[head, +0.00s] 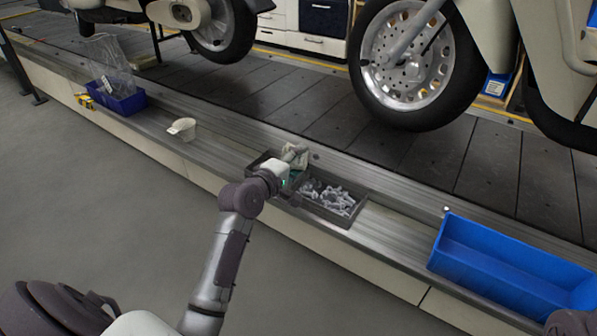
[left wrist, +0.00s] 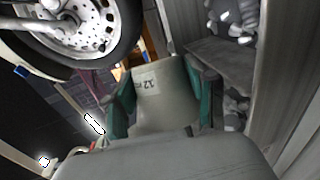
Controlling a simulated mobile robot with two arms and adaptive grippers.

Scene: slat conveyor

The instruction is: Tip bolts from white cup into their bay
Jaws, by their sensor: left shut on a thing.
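My left gripper (head: 292,160) is over the left part of a dark divided tray (head: 348,222) on the ledge. It is shut on a pale cup (left wrist: 163,100), which sits between its two green-padded fingers in the left wrist view, with a white label that appears upside down. The cup looks tilted over the tray; its inside is hidden. Grey bolts (head: 335,197) fill the tray's right bay. In the left wrist view, grey pieces (left wrist: 236,108) also show in the bay beside the cup. My right gripper is not in view.
Another white cup (head: 182,127) stands on the ledge to the left. A blue bin (head: 128,104) with a clear bag is farther left. A large empty blue bin (head: 505,262) lies right. Motorcycle wheels (head: 405,65) stand on the slats behind.

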